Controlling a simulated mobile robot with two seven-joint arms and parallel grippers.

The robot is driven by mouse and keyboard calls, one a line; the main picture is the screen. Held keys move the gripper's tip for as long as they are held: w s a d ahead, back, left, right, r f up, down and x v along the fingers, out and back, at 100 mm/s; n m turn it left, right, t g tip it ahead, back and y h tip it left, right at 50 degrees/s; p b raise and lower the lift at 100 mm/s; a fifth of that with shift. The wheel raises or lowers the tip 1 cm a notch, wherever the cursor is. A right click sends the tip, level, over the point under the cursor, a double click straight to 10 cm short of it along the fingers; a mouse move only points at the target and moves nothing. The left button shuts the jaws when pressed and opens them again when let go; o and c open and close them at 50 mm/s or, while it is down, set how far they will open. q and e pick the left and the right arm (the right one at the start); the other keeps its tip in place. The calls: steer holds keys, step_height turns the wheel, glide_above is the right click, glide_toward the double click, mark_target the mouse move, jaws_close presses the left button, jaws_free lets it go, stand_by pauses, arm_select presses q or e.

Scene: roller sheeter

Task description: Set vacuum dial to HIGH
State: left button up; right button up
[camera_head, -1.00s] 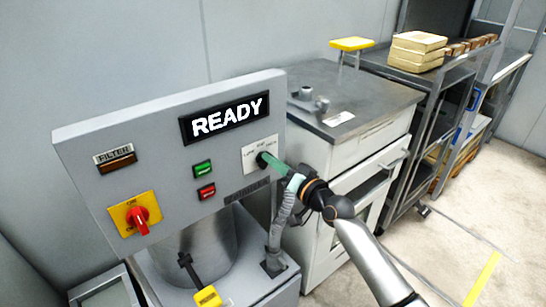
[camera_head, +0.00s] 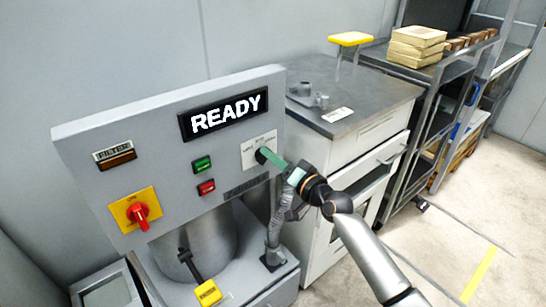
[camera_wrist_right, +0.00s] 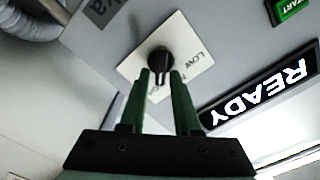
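The vacuum dial is a black knob (camera_wrist_right: 160,58) on a white label plate (camera_head: 259,150) at the right side of the grey control panel (camera_head: 110,195). LOW can be read on the plate in the right wrist view. My right gripper (camera_head: 266,155) is at the dial in the head view. In the right wrist view its green fingers (camera_wrist_right: 162,74) are apart, with their tips at the knob, one on each side. A gap shows between the fingers, and I cannot tell whether they touch the knob. My left gripper is not in view.
The panel also has a lit READY display (camera_head: 225,113), a green button (camera_head: 202,165), a red button (camera_head: 206,187) and a red rotary switch (camera_head: 139,215) on yellow. A grey hose (camera_head: 276,230) runs below my right gripper. A cabinet (camera_head: 365,115) stands to the right.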

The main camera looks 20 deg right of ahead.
steer(key=shift+o, duration=1)
steer(key=shift+s, duration=0.1)
steer(key=v, duration=1.2)
steer(key=shift+s, duration=0.15)
steer(key=shift+p, duration=0.3)
